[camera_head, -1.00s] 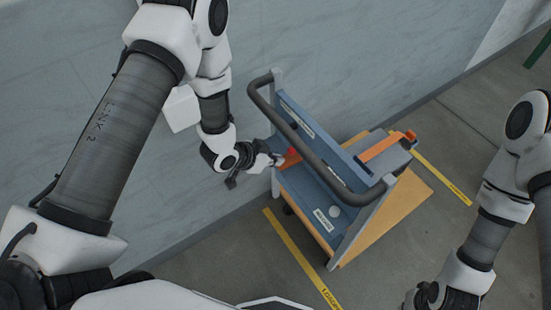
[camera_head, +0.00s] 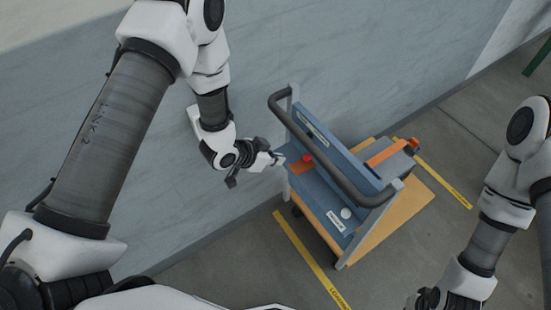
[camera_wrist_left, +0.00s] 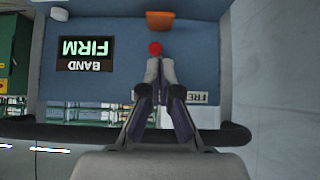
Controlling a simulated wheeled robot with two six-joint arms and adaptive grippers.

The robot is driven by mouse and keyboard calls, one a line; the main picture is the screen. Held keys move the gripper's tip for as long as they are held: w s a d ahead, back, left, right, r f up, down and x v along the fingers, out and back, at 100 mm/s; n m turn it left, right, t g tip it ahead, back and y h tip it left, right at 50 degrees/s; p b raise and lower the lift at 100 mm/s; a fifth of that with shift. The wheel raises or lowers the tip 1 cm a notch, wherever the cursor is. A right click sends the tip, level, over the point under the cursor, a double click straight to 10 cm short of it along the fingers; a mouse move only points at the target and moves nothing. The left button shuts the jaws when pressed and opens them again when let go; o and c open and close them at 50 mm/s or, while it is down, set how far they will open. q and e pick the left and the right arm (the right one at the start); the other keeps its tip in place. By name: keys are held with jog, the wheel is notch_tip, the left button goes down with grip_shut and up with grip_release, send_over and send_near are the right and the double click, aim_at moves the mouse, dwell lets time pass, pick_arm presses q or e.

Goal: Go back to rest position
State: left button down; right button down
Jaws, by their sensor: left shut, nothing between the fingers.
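The eyelet press looks like a blue bench-like unit (camera_head: 335,180) with a dark curved handle bar (camera_head: 325,155). A small red knob (camera_head: 308,158) sits by an orange patch on its near left part. My left gripper (camera_head: 279,159) is just left of the knob, with its fingers closed and empty. In the left wrist view, the closed fingertips (camera_wrist_left: 156,62) point towards the red knob (camera_wrist_left: 155,48), with the orange piece (camera_wrist_left: 160,20) behind it. Whether they touch cannot be told there.
A grey wall (camera_head: 250,60) stands close behind my left arm. The handle bar (camera_wrist_left: 60,130) crosses below my fingers in the wrist view. An orange lever (camera_head: 390,152) is on the unit's far right. Yellow tape (camera_head: 305,255) marks the open floor in front.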

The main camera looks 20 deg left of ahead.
dwell(0.4)
pick_arm(q)
jog(key=s+a+f+n+g+y, duration=0.2)
jog(key=s+a+f+n+g, duration=0.1)
jog(key=s+f, duration=0.75)
jog(key=s+a+n+g+y, duration=0.1)
jog(key=s+a+n+g, duration=0.1)
jog(key=s, duration=0.6)
jog(key=s+a+n+g+y, duration=0.2)
jog(key=s+a+n, duration=0.1)
jog(key=s, duration=0.6)
jog(key=shift+a+r+y, duration=0.3)
jog(key=shift+a+r, duration=0.1)
jog(key=shift+a, duration=0.25)
jog(key=shift+w, duration=0.15)
